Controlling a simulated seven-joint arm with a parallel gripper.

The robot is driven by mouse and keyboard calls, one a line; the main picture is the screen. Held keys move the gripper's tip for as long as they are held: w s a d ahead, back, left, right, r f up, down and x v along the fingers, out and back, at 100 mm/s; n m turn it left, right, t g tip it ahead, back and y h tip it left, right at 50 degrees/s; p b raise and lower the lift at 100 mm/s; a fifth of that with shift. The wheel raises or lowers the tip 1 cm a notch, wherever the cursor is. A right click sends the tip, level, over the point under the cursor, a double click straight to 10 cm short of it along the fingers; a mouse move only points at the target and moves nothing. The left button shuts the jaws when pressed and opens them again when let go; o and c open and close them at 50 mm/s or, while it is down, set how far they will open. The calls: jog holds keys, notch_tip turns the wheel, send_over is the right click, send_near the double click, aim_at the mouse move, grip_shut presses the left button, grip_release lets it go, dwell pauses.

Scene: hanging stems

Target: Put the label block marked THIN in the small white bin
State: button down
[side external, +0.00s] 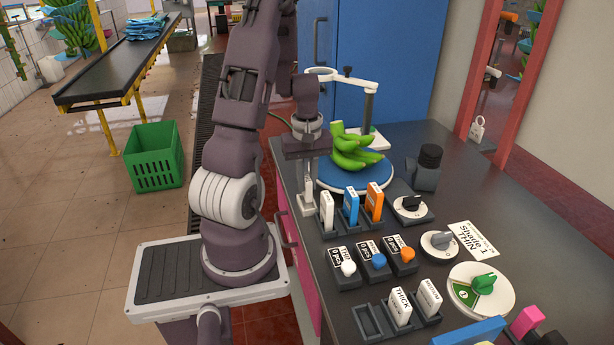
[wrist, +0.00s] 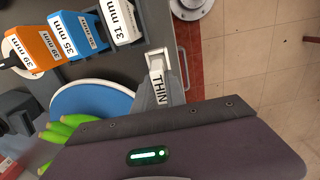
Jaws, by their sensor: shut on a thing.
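The white label block marked THIN (wrist: 158,88) is held between the grey fingers of my gripper (wrist: 161,93), its lettering readable in the wrist view. In the side view my gripper (side external: 308,165) points down at the left edge of the counter with the white block (side external: 308,185) below it. The small white bin (side external: 306,208) stands directly under the block; its pale rim also shows past the block's end in the wrist view (wrist: 155,53). The block is upright over the bin, its lower end at or within the opening; I cannot tell how deep.
White, blue and orange millimetre blocks (side external: 350,206) stand in holders just right of the bin. Green bananas (side external: 355,150) lie on a blue round plate (side external: 352,178) behind. A front rack (side external: 372,322) holds THICK and MEDIUM blocks and has an empty slot. Knobs and dials fill the counter's right.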

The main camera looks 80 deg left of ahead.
jog(key=shift+f, duration=0.2)
jog(key=shift+f, duration=1.25)
jog(key=c, duration=1.3)
grip_release()
notch_tip(320, 180, up, 7)
jog(key=shift+r, duration=0.1)
jog(key=w+d+r+m+t, duration=0.2)
jog(key=d+r+m, duration=0.35)
jog(key=d, duration=0.35)
jog(key=w+d+r+m+t, duration=0.1)
jog(key=w+d+r+m, duration=0.25)
jog(key=d+r, duration=0.45)
jog(key=s+d+r+m+t, duration=0.2)
jog(key=s+d+r+m, duration=0.1)
jog(key=s+d+m, duration=0.6)
jog(key=shift+d+t, duration=0.3)
jog(key=shift+d, duration=0.8)
